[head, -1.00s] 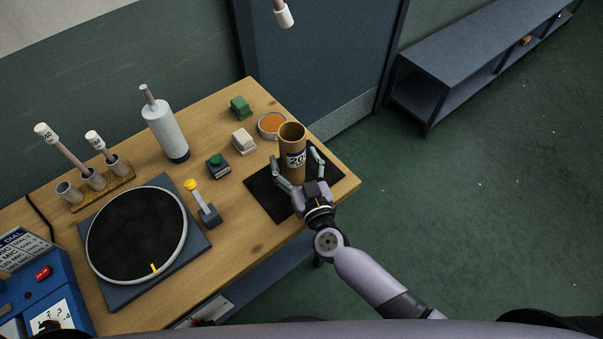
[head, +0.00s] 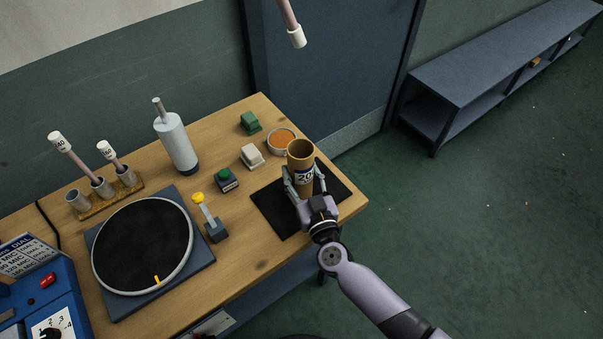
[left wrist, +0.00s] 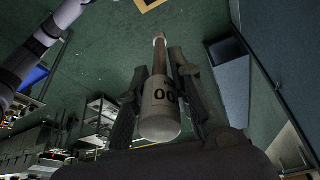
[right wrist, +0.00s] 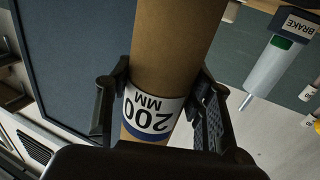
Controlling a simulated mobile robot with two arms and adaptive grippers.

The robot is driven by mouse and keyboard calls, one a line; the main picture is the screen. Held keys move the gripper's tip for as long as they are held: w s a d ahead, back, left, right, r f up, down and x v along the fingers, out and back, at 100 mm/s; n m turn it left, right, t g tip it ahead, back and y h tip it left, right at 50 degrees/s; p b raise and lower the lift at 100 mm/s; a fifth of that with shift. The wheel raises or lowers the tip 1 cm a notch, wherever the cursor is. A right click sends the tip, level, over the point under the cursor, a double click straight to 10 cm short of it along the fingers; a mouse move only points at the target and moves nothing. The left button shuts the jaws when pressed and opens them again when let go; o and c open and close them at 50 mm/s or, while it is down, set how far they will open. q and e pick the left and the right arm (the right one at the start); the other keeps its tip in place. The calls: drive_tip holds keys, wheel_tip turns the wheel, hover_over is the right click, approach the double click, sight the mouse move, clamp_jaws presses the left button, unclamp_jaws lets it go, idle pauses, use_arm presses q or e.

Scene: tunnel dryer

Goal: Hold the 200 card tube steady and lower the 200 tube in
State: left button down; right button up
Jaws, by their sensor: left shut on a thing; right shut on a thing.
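The brown card tube (head: 300,158) stands upright and open-topped on a black mat (head: 268,204) near the table's right end. My right gripper (head: 304,180) is shut around it low down. The right wrist view shows its fingers on both sides of the card tube's "200 MM" label (right wrist: 152,113). The slim 200 tube (head: 288,14), pinkish with a white lower end, hangs at the top edge of the head view, apart from the card tube. In the left wrist view my left gripper (left wrist: 162,78) is shut on its white, "00"-marked end (left wrist: 160,108). The head view does not show my left gripper.
Around the mat stand an orange-filled dish (head: 281,142), a white block (head: 251,156), a green block (head: 250,122), a green button box (head: 227,180) and a yellow-tipped lever (head: 207,214). A black round plate (head: 142,246), a tube rack (head: 108,204) and a grey cylinder (head: 176,144) are farther left.

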sight(290, 28)
idle(0.3)
use_arm(q)
drive_tip(key=d+f+m, duration=0.1)
drive_tip(key=f+m, duration=0.1)
drive_tip(key=f, duration=0.1)
drive_tip(key=w+d+f+m+g+y, duration=0.1)
drive_tip(key=f+m, duration=0.2)
drive_tip(key=d+f+m+g+y, duration=0.1)
drive_tip(key=f+m, duration=0.2)
drive_tip(key=shift+w+f, duration=0.3)
drive_tip(key=shift+f, duration=0.05)
drive_tip(key=f+m, duration=0.2)
drive_tip(key=d+f+m+y, duration=0.1)
drive_tip(key=f+m, duration=0.3)
drive_tip(key=m, duration=0.1)
drive_tip(key=shift+d+f+t+y, duration=0.3)
drive_tip(key=shift+f+y, duration=0.1)
wheel_tip(290, 28, down, 17)
idle(0.5)
drive_tip(key=shift+f, duration=1.15)
idle(0.7)
drive_tip(key=c, duration=1.3)
unclamp_jaws()
drive_tip(key=shift+c, duration=0.2)
